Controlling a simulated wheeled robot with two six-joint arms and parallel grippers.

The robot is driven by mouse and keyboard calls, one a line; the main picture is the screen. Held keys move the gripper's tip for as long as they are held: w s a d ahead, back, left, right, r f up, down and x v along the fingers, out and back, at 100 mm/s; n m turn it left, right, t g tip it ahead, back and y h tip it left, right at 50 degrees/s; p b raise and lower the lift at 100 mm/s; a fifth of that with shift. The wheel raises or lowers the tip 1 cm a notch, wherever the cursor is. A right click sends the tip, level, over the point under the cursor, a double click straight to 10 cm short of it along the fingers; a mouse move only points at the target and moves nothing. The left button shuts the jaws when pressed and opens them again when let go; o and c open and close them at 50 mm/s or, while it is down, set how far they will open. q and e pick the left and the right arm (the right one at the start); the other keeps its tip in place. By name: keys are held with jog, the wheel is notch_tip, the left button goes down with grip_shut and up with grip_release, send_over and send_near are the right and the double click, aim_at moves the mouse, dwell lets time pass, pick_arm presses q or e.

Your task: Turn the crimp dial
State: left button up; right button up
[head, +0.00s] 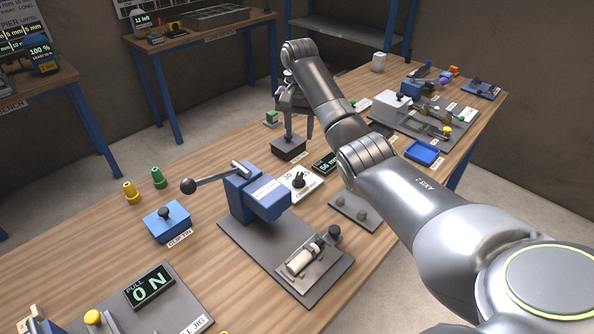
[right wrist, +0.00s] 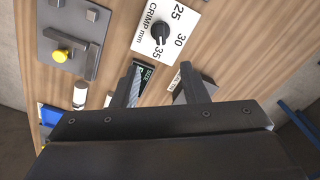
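The crimp dial (head: 299,180) is a black knob on a white plate marked "CRIMP mm", lying on the wooden bench. In the right wrist view the dial (right wrist: 160,33) shows at the top, with 25, 30 and 35 printed beside it; its exact setting is hard to read. My right gripper (head: 296,118) is above the bench, beyond the dial in the head view. In the right wrist view its two fingers (right wrist: 160,84) stand apart with nothing held between them, and the dial lies clear of them. My left gripper is not in view.
A lit display (head: 326,163) lies beside the dial. A blue press (head: 252,195) with a ball-ended lever (head: 188,186) stands left of it. A blue tray (head: 423,153) is farther right.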

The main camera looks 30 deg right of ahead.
aim_at(299, 176)
notch_tip(299, 176, down, 15)
jog(key=shift+r+p, duration=0.15)
jog(key=shift+p, duration=0.65)
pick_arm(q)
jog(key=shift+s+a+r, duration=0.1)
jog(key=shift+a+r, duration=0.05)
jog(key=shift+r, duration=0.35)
pick_arm(e)
jog(key=shift+f, duration=0.35)
grip_shut()
